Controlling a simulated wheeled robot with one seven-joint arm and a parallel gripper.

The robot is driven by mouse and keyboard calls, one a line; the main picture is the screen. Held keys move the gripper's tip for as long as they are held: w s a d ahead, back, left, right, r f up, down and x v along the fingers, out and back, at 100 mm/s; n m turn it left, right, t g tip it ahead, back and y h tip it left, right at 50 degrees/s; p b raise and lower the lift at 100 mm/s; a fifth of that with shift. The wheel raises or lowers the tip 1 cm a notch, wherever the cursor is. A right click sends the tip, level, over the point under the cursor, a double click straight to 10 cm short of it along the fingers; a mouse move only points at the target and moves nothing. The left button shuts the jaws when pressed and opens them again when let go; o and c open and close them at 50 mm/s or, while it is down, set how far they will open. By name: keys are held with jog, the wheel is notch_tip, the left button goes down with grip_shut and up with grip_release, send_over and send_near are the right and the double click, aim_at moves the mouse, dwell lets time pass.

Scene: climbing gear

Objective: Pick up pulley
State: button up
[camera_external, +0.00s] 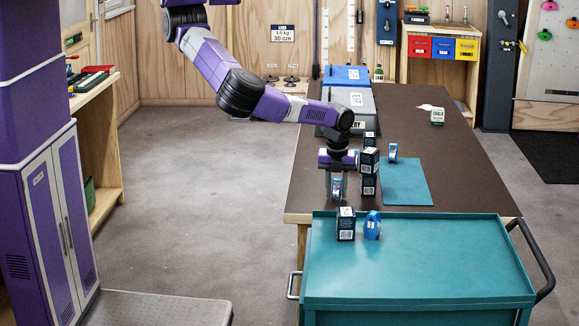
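A small blue-and-white pulley (337,187) is at the near left part of the brown table (318,190), right at the fingers of my gripper (337,176). My gripper points down from above, with the pulley under or between its fingers. The fingers are too small to show whether they are closed on it. A second similar blue pulley (393,152) stands at the far edge of the blue-green mat (408,185). A third blue one (372,226) stands on the teal cart (420,265).
Dark boxes (369,160) stand close to the right of my gripper, some seemingly stacked. Another dark box (346,225) is on the cart. Blue and grey cases (347,76) and a white chalk bottle (437,116) are farther back. The table's right side is mostly clear.

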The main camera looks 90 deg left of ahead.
grip_shut()
jog(key=shift+r, duration=0.15)
